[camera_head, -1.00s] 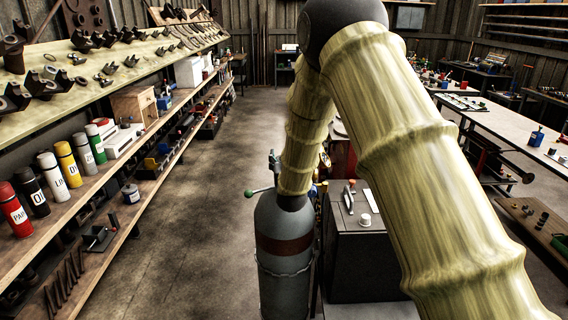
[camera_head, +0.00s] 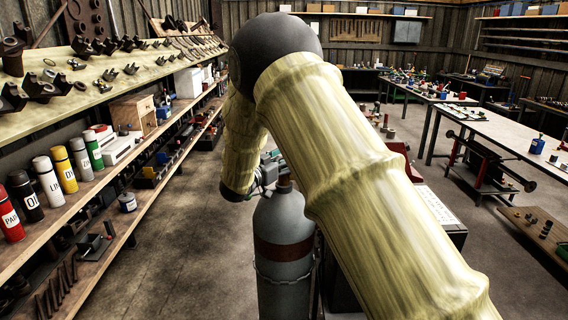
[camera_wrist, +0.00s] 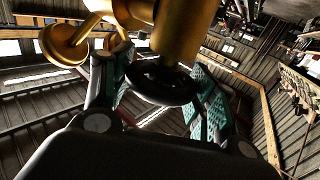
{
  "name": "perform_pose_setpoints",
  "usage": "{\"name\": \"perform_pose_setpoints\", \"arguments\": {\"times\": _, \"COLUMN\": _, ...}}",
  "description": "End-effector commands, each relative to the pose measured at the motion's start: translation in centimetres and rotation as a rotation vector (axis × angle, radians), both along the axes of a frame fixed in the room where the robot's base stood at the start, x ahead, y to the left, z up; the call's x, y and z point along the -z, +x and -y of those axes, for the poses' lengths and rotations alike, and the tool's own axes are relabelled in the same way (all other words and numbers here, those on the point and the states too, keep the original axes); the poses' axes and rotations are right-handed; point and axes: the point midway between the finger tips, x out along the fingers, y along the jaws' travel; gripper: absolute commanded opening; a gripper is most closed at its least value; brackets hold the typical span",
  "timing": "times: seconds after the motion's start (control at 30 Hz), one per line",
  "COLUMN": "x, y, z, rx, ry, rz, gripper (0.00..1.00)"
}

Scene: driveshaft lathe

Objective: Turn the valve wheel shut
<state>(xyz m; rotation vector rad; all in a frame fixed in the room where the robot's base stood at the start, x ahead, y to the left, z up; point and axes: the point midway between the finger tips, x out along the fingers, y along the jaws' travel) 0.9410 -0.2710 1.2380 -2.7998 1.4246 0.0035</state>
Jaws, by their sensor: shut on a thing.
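The black valve wheel (camera_wrist: 165,88) shows in the wrist view, below a brass valve body (camera_wrist: 184,35). My gripper (camera_wrist: 158,92) has its green-padded fingers on either side of the wheel and is shut on it. In the head view a grey gas cylinder (camera_head: 283,228) with a dark red band stands upright below my arm. My gripper (camera_head: 266,172) is partly visible at the cylinder's top. The wheel itself is hidden there behind my arm, and its turn angle cannot be told.
A long shelf (camera_head: 60,215) with spray cans, boxes and metal parts runs along the left wall. A chain (camera_head: 285,279) goes around the cylinder. Open floor (camera_head: 190,225) lies between shelf and cylinder. Work tables (camera_head: 500,128) stand at the right.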

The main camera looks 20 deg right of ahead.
Motion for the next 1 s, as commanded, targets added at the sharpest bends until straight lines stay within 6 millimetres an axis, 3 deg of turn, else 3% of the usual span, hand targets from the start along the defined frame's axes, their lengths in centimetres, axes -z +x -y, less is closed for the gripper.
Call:
{"name": "perform_pose_setpoints", "arguments": {"times": 0.53, "x": 0.23, "y": 0.08, "z": 0.05, "rx": 0.484, "ry": 0.002, "rz": 0.003, "gripper": 0.34}}
{"name": "perform_pose_setpoints", "arguments": {"times": 1.0, "x": -0.10, "y": 0.00, "z": 0.09, "rx": 0.682, "ry": -0.001, "rz": 0.004, "gripper": 0.34}}
